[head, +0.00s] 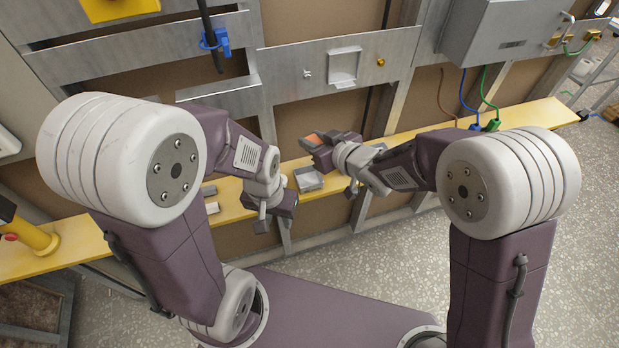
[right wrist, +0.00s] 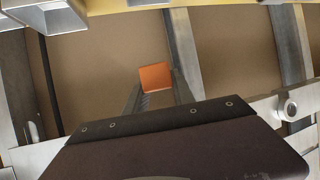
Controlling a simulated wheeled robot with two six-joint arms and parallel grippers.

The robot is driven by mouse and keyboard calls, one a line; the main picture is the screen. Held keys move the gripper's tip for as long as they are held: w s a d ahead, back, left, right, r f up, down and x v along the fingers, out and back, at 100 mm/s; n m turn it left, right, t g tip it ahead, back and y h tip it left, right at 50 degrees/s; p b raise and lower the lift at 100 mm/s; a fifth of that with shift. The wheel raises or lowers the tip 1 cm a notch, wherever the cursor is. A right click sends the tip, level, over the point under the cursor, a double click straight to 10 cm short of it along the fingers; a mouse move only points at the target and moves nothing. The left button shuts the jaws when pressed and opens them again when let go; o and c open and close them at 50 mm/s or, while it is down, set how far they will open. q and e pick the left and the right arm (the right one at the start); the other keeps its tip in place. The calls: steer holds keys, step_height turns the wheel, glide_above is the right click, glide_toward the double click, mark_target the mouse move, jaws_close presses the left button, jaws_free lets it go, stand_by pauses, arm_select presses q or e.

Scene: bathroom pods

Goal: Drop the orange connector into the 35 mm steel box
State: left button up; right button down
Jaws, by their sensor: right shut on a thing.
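The orange connector (head: 313,140) is held by my right gripper (head: 317,145), above the back edge of the yellow shelf. In the right wrist view the connector (right wrist: 155,77) sits between the two grey fingertips. A small open steel box (head: 308,180) stands on the shelf, just below the right gripper in the head view. A steel box also shows at the top left of the right wrist view (right wrist: 62,14), apart from the connector. My left gripper (head: 275,214) hangs at the shelf's front edge, left of the box; its jaws are unclear.
The yellow shelf (head: 405,151) runs along a metal-framed wall. Small metal pieces (head: 208,190) lie on it left of the left gripper. A square wall box (head: 345,67) is on the rail above. Blue and green plugs (head: 491,125) stand at the right, under a grey cabinet (head: 500,35).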

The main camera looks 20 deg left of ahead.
steer(key=shift+f+b, duration=2.9)
steer(key=shift+f, duration=0.2)
steer(key=shift+r, duration=0.1)
steer(key=c, duration=1)
jaws_free()
steer(key=shift+o, duration=0.2)
steer(key=shift+d, duration=0.1)
steer(key=p+v, duration=0.1)
steer(key=v, duration=0.8)
steer(key=shift+p, duration=0.3)
